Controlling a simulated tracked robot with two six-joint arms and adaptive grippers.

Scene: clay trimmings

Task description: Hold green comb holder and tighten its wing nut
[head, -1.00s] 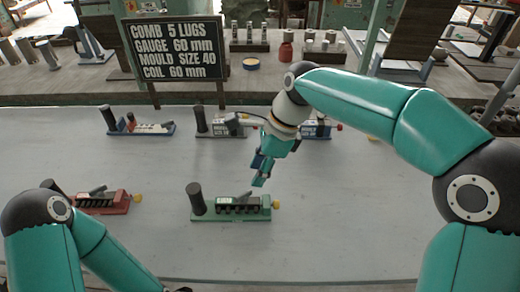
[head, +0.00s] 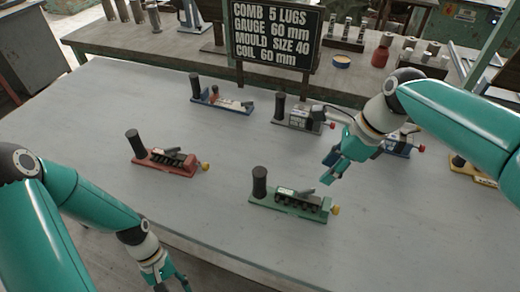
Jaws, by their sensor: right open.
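The green comb holder (head: 290,204) lies on the grey table, with a black post at its left end and a dark slotted comb along its middle. Its yellow wing nut (head: 336,210) sticks out at the right end. My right gripper (head: 329,171) is open and empty, above and behind the holder's right half, apart from it. My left gripper (head: 176,286) is low at the bottom edge, in front of the table edge and away from the holder; its fingertips are partly cut off and too small to judge.
A red holder (head: 168,162) stands to the left, a blue one (head: 222,103) and a grey one (head: 297,118) behind. Another blue holder (head: 398,146) is partly behind my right arm, and a yellow one (head: 470,170) is at right. A black sign (head: 275,37) stands at the back.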

